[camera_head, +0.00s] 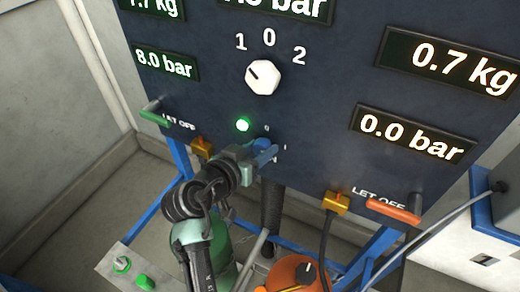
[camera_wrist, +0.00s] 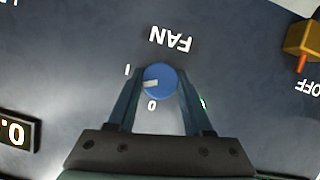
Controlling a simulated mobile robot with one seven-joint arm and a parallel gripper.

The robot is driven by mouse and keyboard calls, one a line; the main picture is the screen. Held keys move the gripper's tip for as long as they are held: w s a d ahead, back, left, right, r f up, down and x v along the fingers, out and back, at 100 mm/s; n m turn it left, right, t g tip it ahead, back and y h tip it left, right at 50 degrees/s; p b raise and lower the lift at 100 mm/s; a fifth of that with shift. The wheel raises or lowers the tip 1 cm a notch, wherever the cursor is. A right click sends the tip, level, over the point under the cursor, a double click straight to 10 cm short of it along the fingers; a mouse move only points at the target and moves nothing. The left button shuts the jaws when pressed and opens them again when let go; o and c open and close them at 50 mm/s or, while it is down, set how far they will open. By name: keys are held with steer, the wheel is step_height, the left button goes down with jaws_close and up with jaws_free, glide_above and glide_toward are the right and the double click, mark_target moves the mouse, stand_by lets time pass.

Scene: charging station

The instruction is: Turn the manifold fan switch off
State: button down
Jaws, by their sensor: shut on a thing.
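The fan switch is a round blue knob (camera_wrist: 160,80) on the dark panel, under the upside-down FAN label (camera_wrist: 170,39) in the wrist view. Its white mark points left, between the I (camera_wrist: 127,70) and the 0 (camera_wrist: 152,105). My gripper (camera_wrist: 158,88) has one finger on each side of the knob and is shut on it. In the head view my gripper (camera_head: 262,153) is against the lower panel, and it mostly hides the knob and the FAN label. A green lamp (camera_head: 242,125) glows just left above it.
A white selector knob (camera_head: 263,77) marked 1, 0, 2 sits above, its mark towards 1. A green let-off handle (camera_head: 154,117) is at left, an orange one (camera_head: 393,211) at right. A yellow fitting with a cable (camera_head: 336,203) and green and orange cylinders (camera_head: 290,272) are below.

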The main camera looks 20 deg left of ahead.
steer(key=n+h+b, duration=0.1)
steer(key=n, duration=0.1)
steer(key=shift+a+f+n+h, duration=0.1)
steer(key=shift+a+n+h, duration=0.05)
steer(key=shift+n+h, duration=0.2)
steer(key=shift+f+n+h+b, duration=0.1)
steer(key=shift+n+h+b, duration=0.6)
steer(key=shift+n, duration=0.55)
steer(key=n+t+h+b, duration=0.1)
steer(key=n+h, duration=0.1)
steer(key=n, duration=0.2)
steer(key=shift+c, duration=1.5)
jaws_free()
steer(key=shift+b, duration=0.3)
steer(key=b+v, duration=0.2)
steer(key=v, duration=1.1)
steer(key=shift+b, duration=0.4)
steer(key=shift+a+f, duration=0.15)
steer(key=shift+f, duration=0.05)
